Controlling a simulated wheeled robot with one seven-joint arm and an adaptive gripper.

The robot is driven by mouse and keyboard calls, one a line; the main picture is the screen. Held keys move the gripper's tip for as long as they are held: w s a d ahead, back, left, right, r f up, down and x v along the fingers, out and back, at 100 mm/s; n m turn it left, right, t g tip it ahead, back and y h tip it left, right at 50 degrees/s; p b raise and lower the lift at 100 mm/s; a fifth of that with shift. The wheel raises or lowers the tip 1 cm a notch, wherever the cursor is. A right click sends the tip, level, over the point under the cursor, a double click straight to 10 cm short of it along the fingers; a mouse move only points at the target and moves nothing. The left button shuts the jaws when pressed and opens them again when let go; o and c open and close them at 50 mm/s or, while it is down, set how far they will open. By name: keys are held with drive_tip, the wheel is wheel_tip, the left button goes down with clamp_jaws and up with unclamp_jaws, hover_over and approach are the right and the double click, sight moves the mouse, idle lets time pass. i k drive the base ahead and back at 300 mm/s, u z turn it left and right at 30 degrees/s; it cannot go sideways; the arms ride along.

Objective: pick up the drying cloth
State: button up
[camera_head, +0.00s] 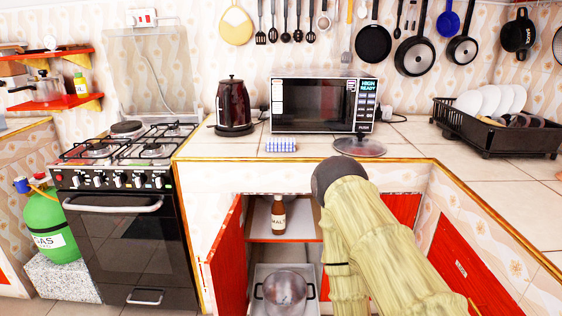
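A small blue-and-white striped item (281,145), which looks like the folded drying cloth, lies flat on the tiled counter (225,147) in front of the microwave. Nothing covers it. My arm rises from the bottom right of the head view, and its dark rounded joint is just below the counter's front edge, right of the cloth. My gripper is not visible in this view, so its distance from the cloth cannot be told.
A glass lid (359,147) lies right of the cloth, with the microwave (322,105) behind and a dark kettle (233,105) to the left. A black dish rack (497,125) stands at right. Below, a red cupboard door (228,260) stands open, showing a bottle (278,215) and a pot (284,291).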

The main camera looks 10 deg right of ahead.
sight(272, 145)
drive_tip(key=u, duration=0.5)
drive_tip(key=i, duration=0.85)
drive_tip(key=z, duration=0.4)
